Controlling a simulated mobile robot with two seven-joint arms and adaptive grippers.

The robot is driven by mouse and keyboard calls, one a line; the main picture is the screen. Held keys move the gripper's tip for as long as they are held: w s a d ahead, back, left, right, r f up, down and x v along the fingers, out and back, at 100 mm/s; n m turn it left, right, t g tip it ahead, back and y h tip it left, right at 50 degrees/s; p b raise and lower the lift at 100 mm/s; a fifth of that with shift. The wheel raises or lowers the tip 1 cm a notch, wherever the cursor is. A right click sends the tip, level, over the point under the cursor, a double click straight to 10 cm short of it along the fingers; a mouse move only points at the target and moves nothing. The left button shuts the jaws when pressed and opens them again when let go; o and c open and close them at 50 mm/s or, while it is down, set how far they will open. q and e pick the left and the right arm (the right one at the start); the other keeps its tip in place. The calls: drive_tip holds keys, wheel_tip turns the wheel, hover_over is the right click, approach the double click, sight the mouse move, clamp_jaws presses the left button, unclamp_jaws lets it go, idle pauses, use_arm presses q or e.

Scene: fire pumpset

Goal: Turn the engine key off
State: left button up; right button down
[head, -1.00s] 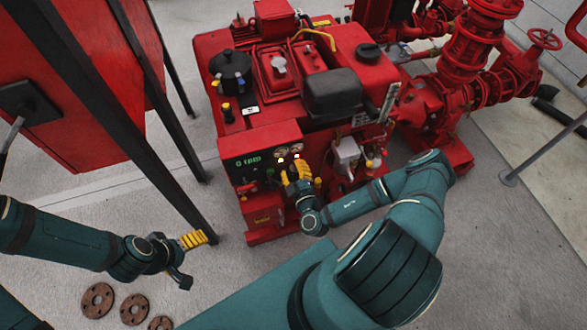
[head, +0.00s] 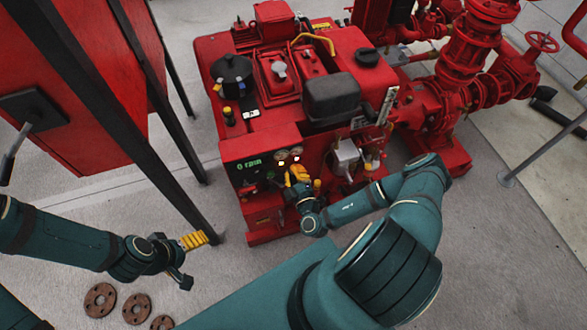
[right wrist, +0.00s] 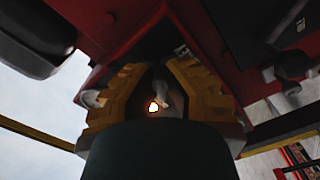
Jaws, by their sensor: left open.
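The engine's control panel (head: 258,166), with a green display and small round gauges, is on the front of the red pumpset (head: 290,85). My right gripper (head: 298,174) is at the right part of this panel, just below the gauges. In the right wrist view its yellow fingers (right wrist: 158,80) stand apart. A small grey, key-like piece (right wrist: 163,88) shows between them with dark gaps on both sides. A bright light glows beside it. The key cannot be made out in the head view. My left gripper (head: 194,241) is open and empty, away from the engine at lower left.
A red cabinet (head: 65,80) on dark posts stands at the left, close to my left arm. Several brown flanges (head: 100,299) lie on the floor at lower left. Red pipes and a handwheel (head: 541,41) are at upper right.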

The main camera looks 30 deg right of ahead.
drive_tip(key=n+p, duration=0.2)
drive_tip(key=n, duration=0.1)
drive_tip(key=shift+r, duration=0.15)
drive_tip(key=shift+n+p, duration=1)
drive_tip(key=shift+n, duration=0.7)
drive_tip(key=c, duration=1.1)
unclamp_jaws()
drive_tip(key=shift+s, duration=0.1)
drive_tip(key=v, duration=1.1)
drive_tip(key=shift+s, duration=0.35)
drive_tip(key=shift+a, duration=0.1)
